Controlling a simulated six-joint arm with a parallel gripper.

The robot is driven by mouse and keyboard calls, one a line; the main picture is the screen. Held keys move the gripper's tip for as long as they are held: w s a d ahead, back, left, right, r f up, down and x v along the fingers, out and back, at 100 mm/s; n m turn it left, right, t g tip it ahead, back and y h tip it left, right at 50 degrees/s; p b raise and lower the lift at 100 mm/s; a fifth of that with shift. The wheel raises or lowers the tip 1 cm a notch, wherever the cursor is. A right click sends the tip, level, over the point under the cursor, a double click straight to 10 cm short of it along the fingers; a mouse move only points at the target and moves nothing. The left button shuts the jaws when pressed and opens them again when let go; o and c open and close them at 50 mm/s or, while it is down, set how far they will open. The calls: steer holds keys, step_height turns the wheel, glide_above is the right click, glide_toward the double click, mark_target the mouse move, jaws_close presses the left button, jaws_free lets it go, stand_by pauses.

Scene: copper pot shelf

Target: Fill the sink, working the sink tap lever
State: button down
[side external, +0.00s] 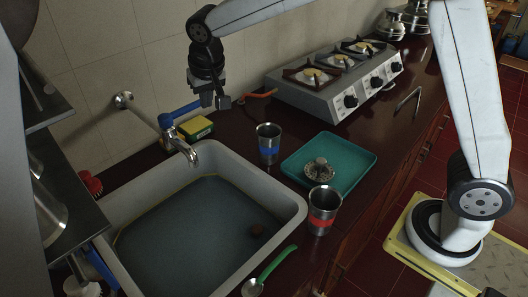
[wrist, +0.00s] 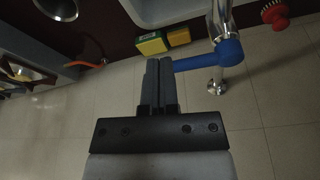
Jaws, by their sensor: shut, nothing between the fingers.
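The sink (side external: 292,207) is a grey basin at the left, with a flat blue-grey surface inside that looks like water. The chrome tap (side external: 186,150) stands at its back edge; I see no clear stream from the spout. Its blue lever (side external: 185,109) points right toward my gripper (side external: 214,104). In the wrist view, the lever (wrist: 205,58) reaches left from the tap (wrist: 221,20) to the side of my gripper's fingers (wrist: 160,64). The fingers are shut and empty, with the lever tip beside them, touching or nearly so.
The stove (side external: 320,86) stands right; the wall (side external: 110,60) is close behind.

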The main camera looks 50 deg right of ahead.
steer(key=v, duration=0.8)
steer(key=shift+d, duration=0.2)
steer(key=shift+r, duration=0.1)
steer(key=c, duration=0.6)
jaws_free()
steer(key=shift+c, duration=0.2)
steer(key=m+g, duration=0.3)
steer(key=m, duration=0.9)
glide_above(189, 111)
step_height(189, 111, down, 3)
steer(key=shift+w+d+f+m+y, duration=0.2)
steer(key=shift+w+f+m, duration=0.1)
steer(key=shift+m, duration=0.6)
steer(key=shift+w+d+f+m+y, duration=0.1)
steer(key=shift+w+f+m+y, duration=0.15)
steer(key=shift+m, duration=0.65)
steer(key=shift+s+f, duration=0.1)
steer(key=shift+f, duration=0.15)
steer(key=shift+f, duration=4.3)
